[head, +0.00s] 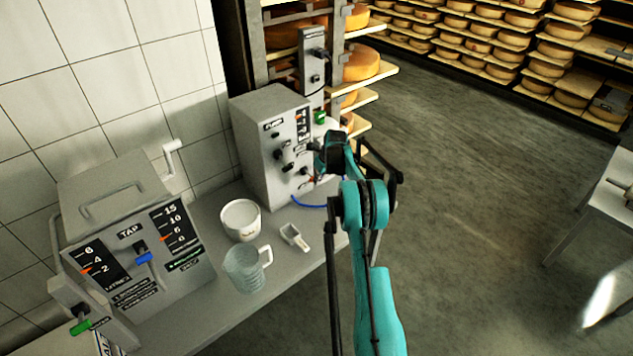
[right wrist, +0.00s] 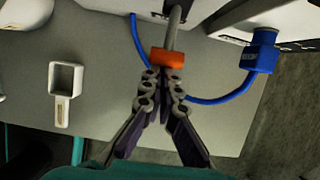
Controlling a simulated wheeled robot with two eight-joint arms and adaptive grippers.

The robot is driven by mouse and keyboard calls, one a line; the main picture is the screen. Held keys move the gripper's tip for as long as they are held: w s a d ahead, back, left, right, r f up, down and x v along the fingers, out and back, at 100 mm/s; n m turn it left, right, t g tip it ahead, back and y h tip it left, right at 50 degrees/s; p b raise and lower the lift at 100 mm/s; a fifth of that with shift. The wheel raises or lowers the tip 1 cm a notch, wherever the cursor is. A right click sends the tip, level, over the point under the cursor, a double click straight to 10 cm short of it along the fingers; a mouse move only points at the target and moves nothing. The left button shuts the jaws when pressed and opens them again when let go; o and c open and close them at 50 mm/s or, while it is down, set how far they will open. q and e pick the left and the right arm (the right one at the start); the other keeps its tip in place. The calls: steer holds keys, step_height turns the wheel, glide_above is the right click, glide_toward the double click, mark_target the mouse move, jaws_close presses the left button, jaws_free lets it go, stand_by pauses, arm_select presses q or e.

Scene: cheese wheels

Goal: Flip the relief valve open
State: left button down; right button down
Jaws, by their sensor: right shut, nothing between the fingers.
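The grey pump box (head: 270,150) stands on the bench against the wall, with black knobs and labels on its front. In the right wrist view, a grey lever with an orange end (right wrist: 173,61) sticks out from a white box face; it looks like the relief valve's handle, but no label there is readable. My right gripper (right wrist: 163,80) is shut and empty, its fingertips at the lower edge of the orange end. I cannot tell whether they touch. In the head view my right gripper (head: 326,160) is in front of the pump box and hides part of its front.
A blue hose (right wrist: 205,100) runs below the lever to a blue fitting (right wrist: 261,52). A white tub (head: 241,220), a clear jug (head: 245,269) and a white scoop (head: 294,237) stand on the bench left of my arm. The tap vat (head: 130,240) is farther left. Open floor lies right.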

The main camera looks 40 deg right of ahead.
arm_select(q)
steer(key=shift+w+r+p, duration=0.35)
steer(key=shift+r, duration=0.15)
arm_select(e)
steer(key=shift+w+a+r, duration=0.1)
steer(key=shift+w+r, duration=0.2)
steer(key=shift+r, duration=0.2)
steer(key=shift+w+r, duration=0.25)
steer(key=shift+r, duration=0.25)
arm_select(q)
steer(key=shift+r+p, duration=0.35)
arm_select(e)
steer(key=shift+r, duration=0.8)
steer(key=shift+s, duration=0.1)
